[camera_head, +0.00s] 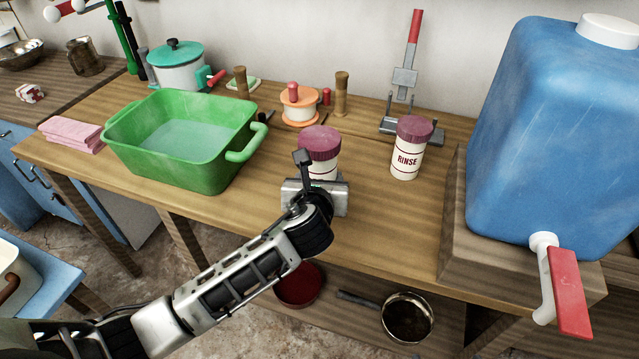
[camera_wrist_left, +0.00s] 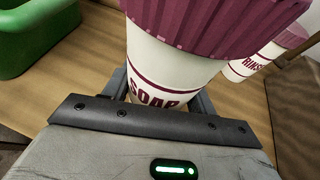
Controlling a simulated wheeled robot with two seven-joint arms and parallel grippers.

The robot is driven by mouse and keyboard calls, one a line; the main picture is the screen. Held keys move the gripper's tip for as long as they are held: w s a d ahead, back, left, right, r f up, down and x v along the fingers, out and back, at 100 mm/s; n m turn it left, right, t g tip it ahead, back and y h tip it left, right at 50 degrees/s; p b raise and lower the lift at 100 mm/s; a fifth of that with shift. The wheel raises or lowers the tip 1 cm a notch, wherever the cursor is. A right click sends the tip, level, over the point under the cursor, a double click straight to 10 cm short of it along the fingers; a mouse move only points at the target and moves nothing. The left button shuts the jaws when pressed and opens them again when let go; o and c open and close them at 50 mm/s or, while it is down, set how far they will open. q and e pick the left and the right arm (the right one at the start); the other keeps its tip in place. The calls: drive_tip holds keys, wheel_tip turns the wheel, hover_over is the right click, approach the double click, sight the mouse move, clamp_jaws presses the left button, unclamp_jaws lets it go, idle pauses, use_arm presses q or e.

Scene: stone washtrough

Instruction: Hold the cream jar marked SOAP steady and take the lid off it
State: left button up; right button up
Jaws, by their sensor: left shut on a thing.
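The cream SOAP jar (camera_wrist_left: 165,68) with its ridged maroon lid (camera_wrist_left: 215,22) stands upright on the wooden table. In the head view its maroon lid (camera_head: 320,141) shows above my left gripper, and my gripper and wrist hide the lower jar. The lid sits on the jar. My left gripper (camera_head: 316,188) is shut on the jar's lower body, with a finger on each side in the left wrist view (camera_wrist_left: 162,92). My right gripper is in neither view.
A similar RINSE jar (camera_head: 406,155) with a maroon lid stands to the right. A green basin (camera_head: 185,165) of water is at the left. A blue water tank (camera_head: 550,130) with a red-handled tap stands at the right. Bare tabletop lies between basin and SOAP jar.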

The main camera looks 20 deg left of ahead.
use_arm(q)
drive_tip(key=s+r, duration=0.2)
drive_tip(key=r, duration=0.1)
drive_tip(key=s+d+r, duration=0.1)
drive_tip(key=r, duration=0.1)
drive_tip(key=shift+s+p, duration=0.35)
drive_tip(key=shift+p, duration=0.05)
approach(319, 174)
drive_tip(key=shift+d, duration=0.4)
drive_tip(key=shift+o, duration=0.9)
drive_tip(key=c, duration=0.5)
drive_tip(key=shift+o, duration=0.2)
